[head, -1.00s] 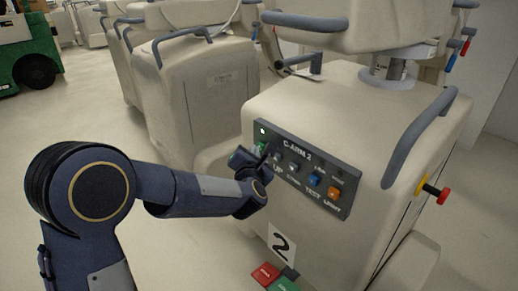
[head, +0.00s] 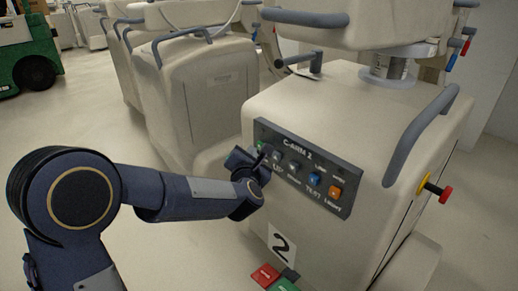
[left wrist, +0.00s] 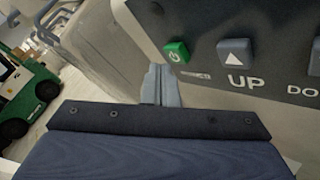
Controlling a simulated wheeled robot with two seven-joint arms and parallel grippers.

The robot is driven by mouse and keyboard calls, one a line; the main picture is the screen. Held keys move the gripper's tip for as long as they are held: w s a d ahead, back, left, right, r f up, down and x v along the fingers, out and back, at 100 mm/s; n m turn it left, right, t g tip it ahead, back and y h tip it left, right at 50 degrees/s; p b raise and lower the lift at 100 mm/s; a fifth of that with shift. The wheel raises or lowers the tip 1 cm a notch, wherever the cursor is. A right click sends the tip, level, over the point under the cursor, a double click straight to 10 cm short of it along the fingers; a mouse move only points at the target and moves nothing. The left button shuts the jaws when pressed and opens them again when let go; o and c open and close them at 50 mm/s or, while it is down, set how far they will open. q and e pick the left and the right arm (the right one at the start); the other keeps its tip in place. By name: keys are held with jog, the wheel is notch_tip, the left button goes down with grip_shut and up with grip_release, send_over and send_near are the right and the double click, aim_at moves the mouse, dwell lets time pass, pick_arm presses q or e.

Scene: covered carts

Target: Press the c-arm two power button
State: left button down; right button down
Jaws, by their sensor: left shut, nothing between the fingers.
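The C-arm 2 cart carries a dark control panel (head: 345,182) on its near face, marked "C-ARM 2". The power button is green with a white power symbol and shows clearly in the left wrist view (left wrist: 176,53), at the panel's left end. A grey UP button (left wrist: 235,52) sits to its right. My left gripper (head: 263,156) is by the panel's left end and partly covers the buttons there. In the left wrist view its shut, empty fingers (left wrist: 160,72) point toward the panel, just left of and below the green button. I cannot tell whether they touch. My right gripper is not in view.
More buttons, including a blue TEST (head: 314,179) and an orange one (head: 335,192), lie farther right. A red knob (head: 445,195) sticks out of the cart's right side. Another covered cart (head: 205,95) stands behind left. Open floor lies left.

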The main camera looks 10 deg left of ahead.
pick_arm(q)
jog(key=shift+a, duration=0.1)
jog(key=s+a, duration=0.1)
jog(key=s+a+b, duration=0.1)
jog(key=s, duration=0.1)
jog(key=s+a+b, duration=0.1)
jog(key=shift+s+a, duration=0.25)
jog(key=shift+s, duration=0.1)
